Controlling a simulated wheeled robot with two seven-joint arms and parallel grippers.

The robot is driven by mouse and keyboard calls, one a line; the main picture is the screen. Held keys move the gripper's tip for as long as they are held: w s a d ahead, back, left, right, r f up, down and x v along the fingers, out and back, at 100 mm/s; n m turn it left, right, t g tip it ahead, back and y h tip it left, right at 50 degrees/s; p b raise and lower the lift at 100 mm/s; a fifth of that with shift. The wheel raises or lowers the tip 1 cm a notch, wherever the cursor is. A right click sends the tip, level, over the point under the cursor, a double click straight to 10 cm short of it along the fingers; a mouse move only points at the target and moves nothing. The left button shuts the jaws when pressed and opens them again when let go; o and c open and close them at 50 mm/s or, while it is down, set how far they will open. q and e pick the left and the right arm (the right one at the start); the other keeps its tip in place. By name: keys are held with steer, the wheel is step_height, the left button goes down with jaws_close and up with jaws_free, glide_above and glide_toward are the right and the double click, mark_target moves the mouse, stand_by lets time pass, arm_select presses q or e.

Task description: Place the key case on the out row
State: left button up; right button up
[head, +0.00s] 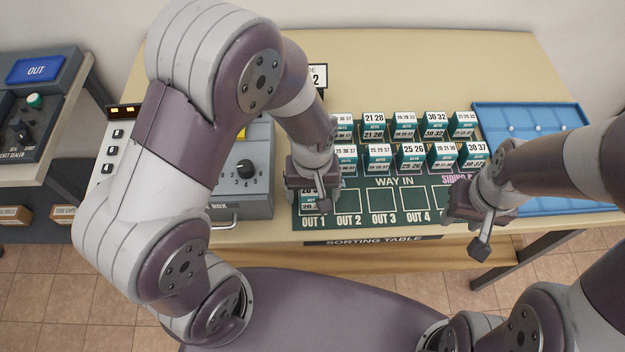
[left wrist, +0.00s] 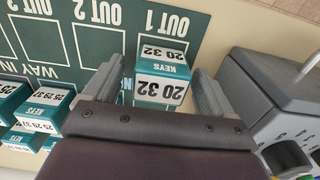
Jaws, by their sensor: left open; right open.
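A green and white key case marked 20 32 (left wrist: 161,72) stands on the OUT 1 square in the left wrist view; in the head view only a little of this key case (head: 309,197) shows under my gripper. My left gripper (head: 313,198) is open over it. In the left wrist view the fingers of my left gripper (left wrist: 157,88) are on either side of the case. My right gripper (head: 479,232) is open and empty, near the table's front edge.
Several numbered key cases (head: 378,158) stand in two rows behind the out row. A grey box with a dial (head: 252,185) is just left of OUT 1. A blue tray (head: 538,118) lies at the right of the sorting table (head: 430,60).

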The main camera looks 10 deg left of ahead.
arm_select(q)
step_height(320, 180, up, 11)
steer(key=shift+r+p, duration=0.2)
steer(key=shift+p, duration=0.2)
